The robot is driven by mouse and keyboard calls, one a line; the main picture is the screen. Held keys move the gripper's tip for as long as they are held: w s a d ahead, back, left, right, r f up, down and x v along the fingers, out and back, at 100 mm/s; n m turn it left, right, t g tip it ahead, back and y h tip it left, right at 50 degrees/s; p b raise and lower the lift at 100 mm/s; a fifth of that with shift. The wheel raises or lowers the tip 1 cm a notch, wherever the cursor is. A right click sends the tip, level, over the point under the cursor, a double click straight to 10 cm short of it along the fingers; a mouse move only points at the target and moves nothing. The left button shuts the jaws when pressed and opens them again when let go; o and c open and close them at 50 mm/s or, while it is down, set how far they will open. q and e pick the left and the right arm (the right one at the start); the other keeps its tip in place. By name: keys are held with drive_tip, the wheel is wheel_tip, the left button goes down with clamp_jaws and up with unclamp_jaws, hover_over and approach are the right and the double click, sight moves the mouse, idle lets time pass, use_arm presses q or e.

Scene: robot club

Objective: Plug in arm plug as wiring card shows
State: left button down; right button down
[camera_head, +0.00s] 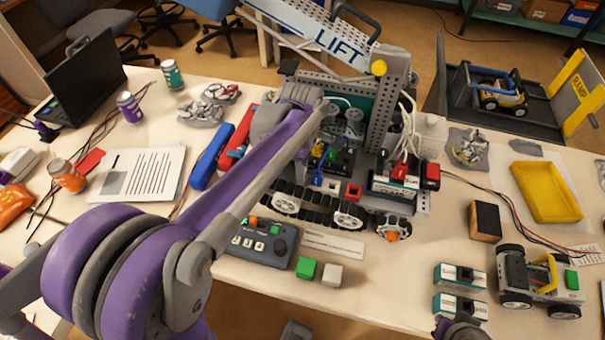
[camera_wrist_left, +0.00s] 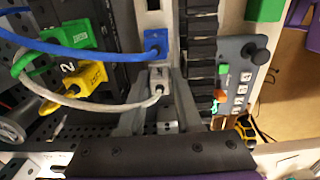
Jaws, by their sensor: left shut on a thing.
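In the left wrist view my left gripper (camera_wrist_left: 160,88) is shut on a white plug (camera_wrist_left: 159,78) with a white cable. A blue plug (camera_wrist_left: 155,45) with a blue cable sits just beyond it on the same pale strip. A green plug (camera_wrist_left: 72,35) and a yellow plug (camera_wrist_left: 83,78) are to the left. I cannot tell whether the held plug is seated. In the head view my left arm reaches over the LIFT robot (camera_head: 385,85) and hides part of it; the blue plug shows there (camera_head: 317,178). My right gripper (camera_head: 460,326) is only partly visible at the bottom edge.
A grey button controller (camera_head: 262,243) lies in front of the tracks, near green (camera_head: 306,268) and white (camera_head: 332,275) blocks. A printed sheet (camera_head: 130,175) lies left. A small wheeled robot (camera_head: 540,280), a dark box (camera_head: 486,221) and a yellow tray (camera_head: 547,192) stand right.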

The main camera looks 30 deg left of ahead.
use_arm(q)
drive_tip(key=shift+r+p, duration=1.25)
drive_tip(key=shift+r, duration=0.65)
drive_tip(key=c, duration=1.3)
unclamp_jaws()
clamp_jaws()
